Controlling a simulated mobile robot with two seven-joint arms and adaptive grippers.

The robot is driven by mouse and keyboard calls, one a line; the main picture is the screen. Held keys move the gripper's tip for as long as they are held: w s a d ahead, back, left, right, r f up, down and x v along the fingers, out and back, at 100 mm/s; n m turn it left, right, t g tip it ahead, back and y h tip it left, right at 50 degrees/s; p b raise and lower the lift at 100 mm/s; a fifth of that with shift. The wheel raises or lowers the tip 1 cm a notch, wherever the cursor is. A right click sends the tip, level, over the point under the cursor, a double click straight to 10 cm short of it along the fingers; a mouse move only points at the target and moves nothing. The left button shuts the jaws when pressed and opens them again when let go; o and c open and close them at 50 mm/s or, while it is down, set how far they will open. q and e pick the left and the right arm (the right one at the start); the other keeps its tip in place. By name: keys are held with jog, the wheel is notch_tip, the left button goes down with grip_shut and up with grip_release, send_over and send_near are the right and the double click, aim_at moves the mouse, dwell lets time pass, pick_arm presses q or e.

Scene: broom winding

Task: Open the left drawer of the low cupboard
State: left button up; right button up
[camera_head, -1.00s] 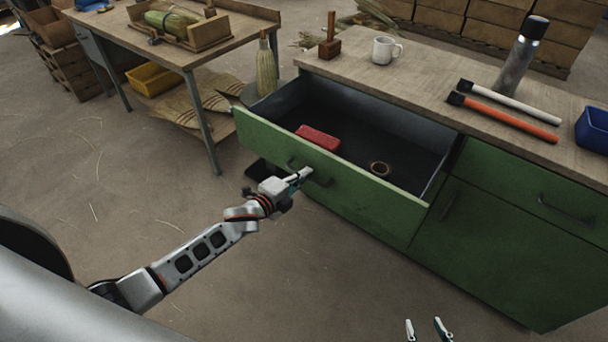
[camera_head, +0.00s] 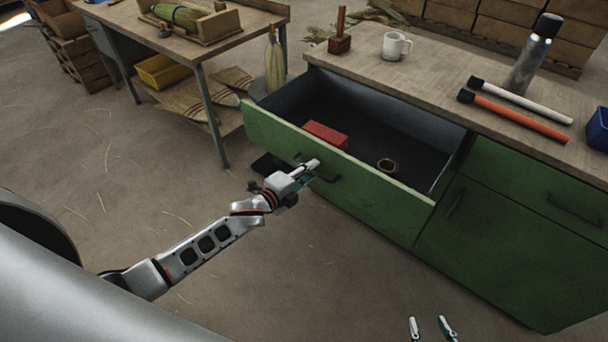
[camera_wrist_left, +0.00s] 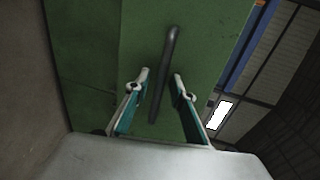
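The green left drawer (camera_head: 365,196) of the low cupboard (camera_head: 505,245) stands pulled well out, its dark inside in view. Its dark bar handle (camera_head: 325,177) is on the front and also shows in the left wrist view (camera_wrist_left: 168,60). My left gripper (camera_head: 314,170) is at this handle. In the left wrist view its two fingers (camera_wrist_left: 161,82) are apart, with part of the handle between them; a gap shows beside the bar. My right gripper (camera_head: 433,326) is at the bottom edge of the head view, fingers apart and empty, clear of the cupboard.
In the drawer lie a red block (camera_head: 326,134) and a brown ring (camera_head: 387,165). A workbench stands at back left. The floor before the drawer is clear.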

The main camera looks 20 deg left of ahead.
pick_arm(q)
jog(key=v, duration=1.2)
jog(key=s+d+f+n+g+y, duration=0.1)
jog(key=s+d+f+n+g, duration=0.1)
jog(key=s+f+n, duration=0.4)
jog(key=s+d+f+n+g+y, duration=0.1)
jog(key=s+d+f+n, duration=0.1)
jog(key=s+f+n, duration=0.4)
jog(key=s+n, duration=0.5)
jog(key=s, duration=0.2)
jog(key=shift+n+g+y, duration=0.3)
jog(key=shift+g, duration=0.1)
